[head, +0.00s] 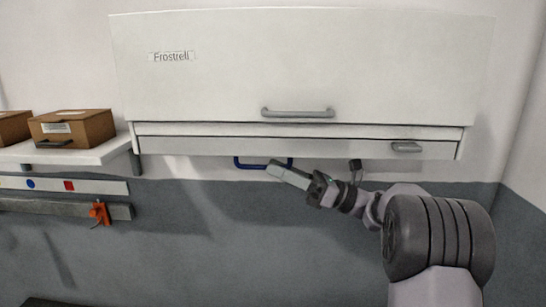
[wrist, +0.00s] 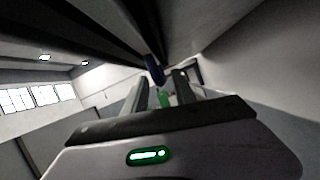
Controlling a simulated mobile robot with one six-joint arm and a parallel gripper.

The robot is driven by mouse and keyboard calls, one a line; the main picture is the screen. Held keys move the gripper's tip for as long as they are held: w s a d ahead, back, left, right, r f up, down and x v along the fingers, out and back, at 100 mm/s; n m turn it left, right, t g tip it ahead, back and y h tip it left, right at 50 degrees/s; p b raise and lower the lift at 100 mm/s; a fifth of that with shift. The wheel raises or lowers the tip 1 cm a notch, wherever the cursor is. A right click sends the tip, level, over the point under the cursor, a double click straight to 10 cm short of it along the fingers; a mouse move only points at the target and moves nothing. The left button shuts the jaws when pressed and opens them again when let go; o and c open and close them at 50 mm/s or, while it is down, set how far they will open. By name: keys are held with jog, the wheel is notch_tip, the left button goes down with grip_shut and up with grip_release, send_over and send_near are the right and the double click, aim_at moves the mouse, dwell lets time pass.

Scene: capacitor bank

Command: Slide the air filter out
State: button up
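A white wall unit marked Frostrell (head: 300,65) hangs on the wall. A blue handle (head: 237,163) shows below its lower edge; the filter's body cannot be made out. My gripper (head: 276,168) is just under the unit, at the right end of the blue handle. In the wrist view, my gripper (wrist: 160,76) has its two fingers apart. The dark blue handle (wrist: 154,69) appears in the gap at or just beyond the fingertips, nearer the left finger. I cannot tell whether they touch.
The unit's front panel has a grey handle (head: 298,113); a smaller grey handle (head: 406,147) is on the lower strip. A dark fitting (head: 355,164) hangs below. A shelf (head: 95,152) with cardboard boxes (head: 72,128) is left. A green thing (wrist: 164,98) shows between my fingers.

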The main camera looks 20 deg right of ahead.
jog(key=shift+w+a+r, duration=0.15)
jog(key=shift+a+r, duration=0.15)
jog(key=shift+a, duration=0.2)
jog(key=shift+w+a, duration=0.25)
grip_shut()
dwell(0.9)
